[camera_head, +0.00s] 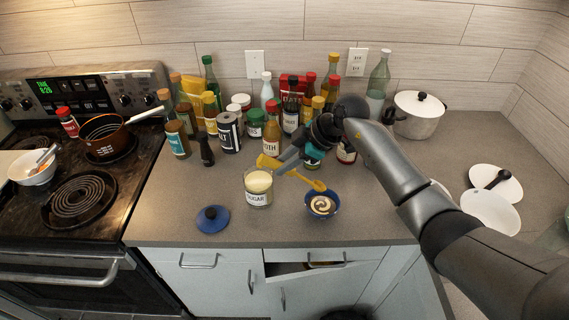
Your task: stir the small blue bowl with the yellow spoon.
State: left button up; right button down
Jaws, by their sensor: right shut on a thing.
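The small blue bowl (335,206) stands on the grey counter near its front edge, with swirled cream and brown contents. My right gripper (281,168), coming in from the right, is shut on the yellow spoon (303,179) behind the sugar jar. The spoon slants down to the right, and its rounded end is at the far rim of the bowl. I cannot tell whether it touches the rim or is above it. My left gripper is not in view.
A glass sugar jar (258,188) stands close left of the bowl, and a blue lid (212,218) lies farther left. Several bottles and spice jars crowd behind. A white pot (418,118) and white plates (490,210) are at the right. The stove is at the left.

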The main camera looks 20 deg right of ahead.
aim_at(298, 176)
jog(key=shift+s+d+f+b, duration=0.1)
jog(key=shift+d+f+b, duration=0.2)
jog(key=shift+f+b, duration=0.55)
jog(key=shift+d+f+b, duration=0.25)
jog(key=shift+f+b, duration=0.45)
jog(key=shift+b, duration=0.15)
jog(key=shift+s+d+f+b, duration=0.1)
jog(key=shift+d+f+b, duration=0.2)
jog(key=shift+f+b, duration=0.9)
jog(key=shift+f, duration=1.15)
jog(key=w+p, duration=0.1)
jog(key=p, duration=0.6)
jog(key=shift+r+p, duration=0.15)
jog(key=shift+p, duration=0.25)
jog(key=shift+s+d+f+p, duration=0.2)
jog(key=shift+s+d+p, duration=0.25)
jog(key=shift+p, duration=1.25)
